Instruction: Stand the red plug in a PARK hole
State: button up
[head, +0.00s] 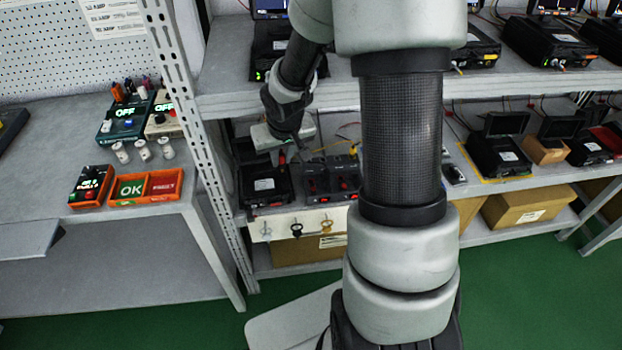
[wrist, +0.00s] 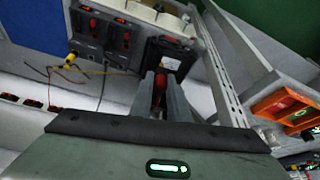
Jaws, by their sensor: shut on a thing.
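The red plug (wrist: 159,92) is between the fingers of my gripper (wrist: 162,84), which is shut on it. In the head view the plug's red tip (head: 282,157) shows just below my gripper (head: 281,146), above the black box (head: 265,184) on the lower shelf. The wrist view shows that black box (wrist: 168,58) with a white label beyond the fingertips. Two dark grey units (wrist: 90,42) with red parts stand beside it; they also show in the head view (head: 318,180). No PARK lettering is readable, so I cannot tell which holes are PARK holes.
A perforated rack post (head: 188,120) rises left of the box. Yellow and dark wires (wrist: 75,72) lie loose on the shelf. A white strip with hooks (head: 283,224) hangs at the shelf's front edge. Orange OK trays (head: 147,188) sit on the left bench.

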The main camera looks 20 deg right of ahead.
jog(key=shift+m, duration=0.8)
jog(key=w+d+f+b, duration=0.2)
jog(key=d+f+b, duration=0.1)
jog(key=f+b, duration=0.1)
jog(key=w+d+f+b, duration=0.3)
jog(key=d+f+b, duration=0.1)
jog(key=f, duration=0.2)
jog(key=w+d+f+b, duration=0.2)
jog(key=d+f+b, duration=0.2)
jog(key=f, duration=0.1)
jog(key=shift+w+b, duration=0.25)
jog(key=shift+b, duration=0.1)
jog(key=shift+w+d+f+b, duration=0.25)
jog(key=shift+d+f+b, duration=0.25)
jog(key=shift+f+b, duration=0.35)
jog(key=shift+a+f+b, duration=0.1)
jog(key=shift+f+b, duration=0.2)
jog(key=shift+f, duration=1.3)
dwell(1.1)
jog(key=o, duration=0.9)
jog(key=shift+o, duration=0.5)
